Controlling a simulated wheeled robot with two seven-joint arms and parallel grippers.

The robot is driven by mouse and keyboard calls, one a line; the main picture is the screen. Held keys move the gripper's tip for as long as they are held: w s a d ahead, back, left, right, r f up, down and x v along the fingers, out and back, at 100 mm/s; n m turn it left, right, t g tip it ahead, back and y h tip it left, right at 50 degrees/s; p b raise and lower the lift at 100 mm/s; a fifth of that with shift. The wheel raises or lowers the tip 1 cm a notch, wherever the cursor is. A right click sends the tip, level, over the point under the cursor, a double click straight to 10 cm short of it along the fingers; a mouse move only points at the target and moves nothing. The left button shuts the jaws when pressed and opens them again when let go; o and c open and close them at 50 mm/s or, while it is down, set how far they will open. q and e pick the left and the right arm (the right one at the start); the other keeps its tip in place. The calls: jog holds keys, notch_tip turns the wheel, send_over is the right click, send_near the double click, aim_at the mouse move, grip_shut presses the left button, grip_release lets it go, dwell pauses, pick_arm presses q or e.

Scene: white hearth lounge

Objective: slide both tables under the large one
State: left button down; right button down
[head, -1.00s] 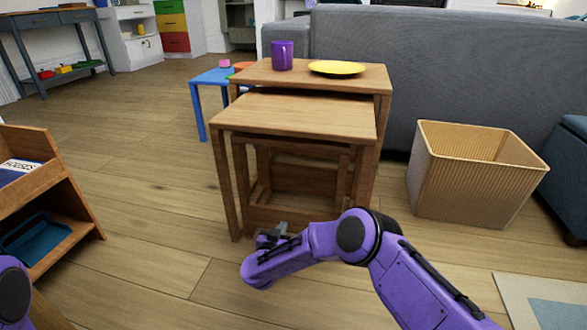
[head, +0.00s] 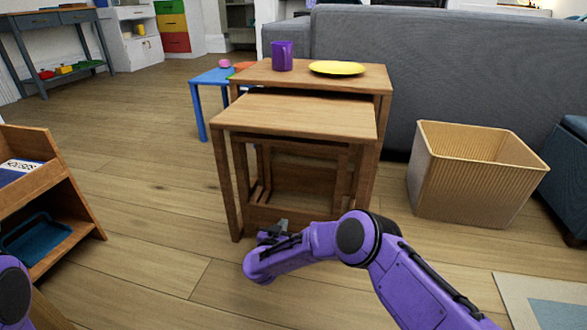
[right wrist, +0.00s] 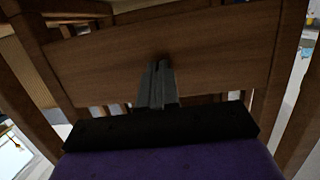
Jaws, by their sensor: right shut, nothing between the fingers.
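The large wooden table (head: 250,75) stands against the sofa with a purple mug (head: 282,56) and a yellow plate (head: 337,68) on top. The middle table (head: 300,113) is partly under it, its top jutting out toward me. The smallest table (head: 300,214) stands low within the middle table's legs, largely hidden. My right gripper (head: 281,224) is shut and empty, low at the smallest table's front. In the right wrist view its fingers (right wrist: 160,66) point at a wooden board (right wrist: 210,62), close to it; contact cannot be told. My left gripper is out of view.
A ribbed bin (head: 470,180) stands to the right, near the grey sofa (head: 450,70). A wooden shelf unit (head: 55,185) is at the left. A small blue table (head: 212,78) stands behind. Floor between shelf and tables is clear.

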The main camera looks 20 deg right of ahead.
jog(key=shift+w+d, duration=1.35)
jog(key=shift+w, duration=0.1)
jog(key=x, duration=0.2)
jog(key=r+x, duration=0.1)
jog(key=x, duration=0.2)
jog(key=shift+w, duration=0.1)
jog(key=shift+r, duration=0.1)
